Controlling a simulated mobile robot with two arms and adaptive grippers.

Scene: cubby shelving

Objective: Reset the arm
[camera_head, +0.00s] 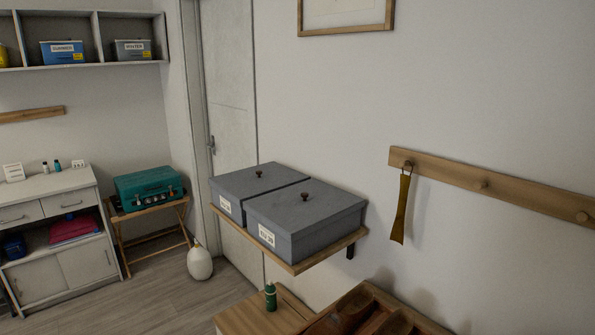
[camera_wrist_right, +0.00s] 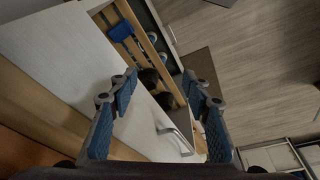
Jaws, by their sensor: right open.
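My right gripper (camera_wrist_right: 165,100) shows in the right wrist view. Its two blue-padded fingers are spread apart with nothing between them. Behind the gap are a white panel with a metal handle (camera_wrist_right: 176,131) and a wooden slatted rack (camera_wrist_right: 130,38) with a blue item (camera_wrist_right: 121,31) and dark rounded items on it. The fingers look apart from all of these. Neither of my arms nor my left gripper shows in the head view.
A wall shelf (camera_head: 300,268) holds two grey lidded boxes (camera_head: 305,222). Below it are a green bottle (camera_head: 271,296) and a wooden unit. A peg rail (camera_head: 450,173) with a hanging shoehorn (camera_head: 401,205) is at right. Open floor (camera_head: 160,290) lies at left, beside a white rounded vessel (camera_head: 199,262).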

